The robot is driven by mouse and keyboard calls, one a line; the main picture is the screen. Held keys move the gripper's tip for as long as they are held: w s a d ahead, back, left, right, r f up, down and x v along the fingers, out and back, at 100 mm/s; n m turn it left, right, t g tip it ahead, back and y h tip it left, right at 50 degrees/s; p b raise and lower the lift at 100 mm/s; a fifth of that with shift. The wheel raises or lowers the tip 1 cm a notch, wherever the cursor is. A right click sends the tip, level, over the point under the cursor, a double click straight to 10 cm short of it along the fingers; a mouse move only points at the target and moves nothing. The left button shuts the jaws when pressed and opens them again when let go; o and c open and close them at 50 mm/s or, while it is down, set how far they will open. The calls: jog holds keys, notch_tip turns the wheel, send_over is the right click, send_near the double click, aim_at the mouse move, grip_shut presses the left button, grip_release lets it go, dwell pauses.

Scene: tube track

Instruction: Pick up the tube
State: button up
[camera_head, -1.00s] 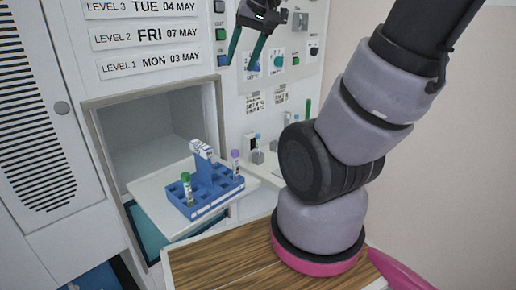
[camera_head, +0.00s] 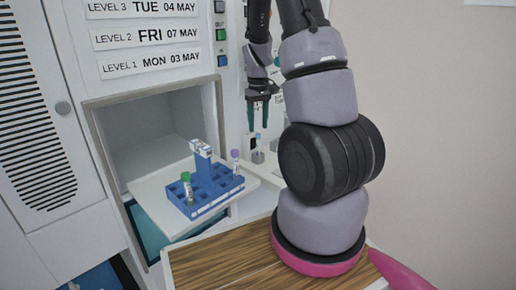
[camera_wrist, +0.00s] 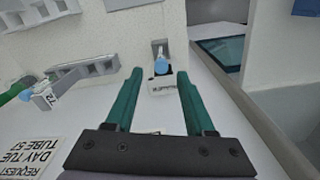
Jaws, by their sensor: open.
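A tube with a light blue cap (camera_wrist: 161,67) stands in a small holder (camera_wrist: 162,87) on a white surface. In the wrist view it shows between and just beyond my fingertips. In the head view its cap (camera_head: 258,137) is just below my gripper (camera_head: 257,128). My gripper points down there, with its two green fingers apart and nothing between them. In the wrist view my gripper (camera_wrist: 160,76) is also open and empty. The lower part of the tube is mostly hidden by its cap in the wrist view.
A panel wall stands behind.

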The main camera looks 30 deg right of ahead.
aim_at(258, 146)
notch_tip(258, 146, down, 10)
jog(key=shift+s+a+r, duration=0.1)
jog(key=shift+r, duration=0.15)
jog(key=shift+c, duration=0.3)
grip_shut()
